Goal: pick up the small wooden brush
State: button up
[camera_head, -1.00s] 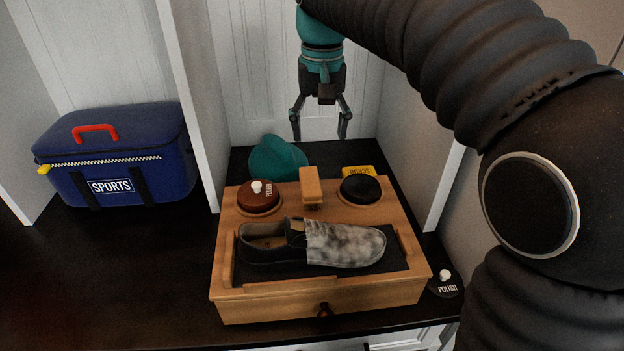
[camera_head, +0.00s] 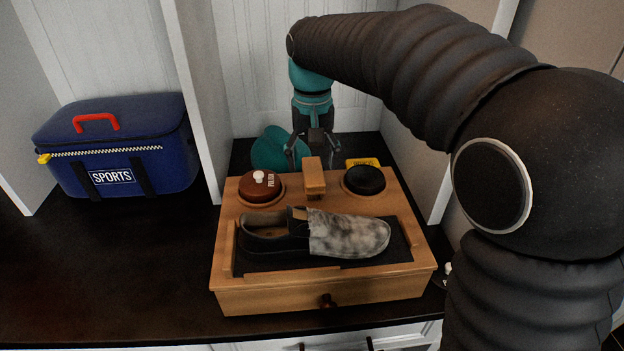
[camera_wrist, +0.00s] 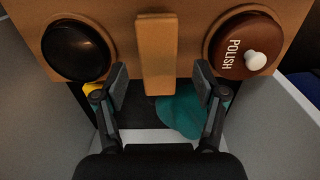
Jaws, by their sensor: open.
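A small pale wooden piece (camera_head: 315,178) stands at the back middle of a wooden shoe-care box (camera_head: 270,303), between two round lids. It is the only brush-like thing I see, but no bristles show, so I cannot tell for sure that it is the brush. My gripper (camera_head: 312,152) is open and empty, pointing down just behind this piece. In the wrist view the piece (camera_wrist: 157,55) is a narrow upright strip, its near end between the open fingertips (camera_wrist: 160,78). I see no contact.
A grey-and-black shoe (camera_head: 345,235) lies in the box's tray. A red-brown polish tin (camera_head: 258,190) and a black round lid (camera_head: 364,181) flank the piece. A teal object (camera_head: 270,150) and a yellow item (camera_head: 360,163) are behind. A blue sports bag (camera_head: 115,145) stands left.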

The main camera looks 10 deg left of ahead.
aim_at(313, 170)
jog(key=shift+d+f, duration=0.1)
jog(key=shift+f, duration=1.9)
jog(key=c, duration=1.3)
jog(key=shift+o, duration=0.2)
jog(key=shift+r, duration=0.15)
jog(key=shift+r, duration=0.6)
notch_tip(313, 170, up, 3)
jog(key=d+r+p, duration=0.1)
jog(key=d+r, duration=0.5)
jog(key=d, duration=0.5)
jog(key=shift+w+d+r, duration=0.15)
jog(key=shift+d+r, duration=0.15)
jog(key=shift+d, duration=0.05)
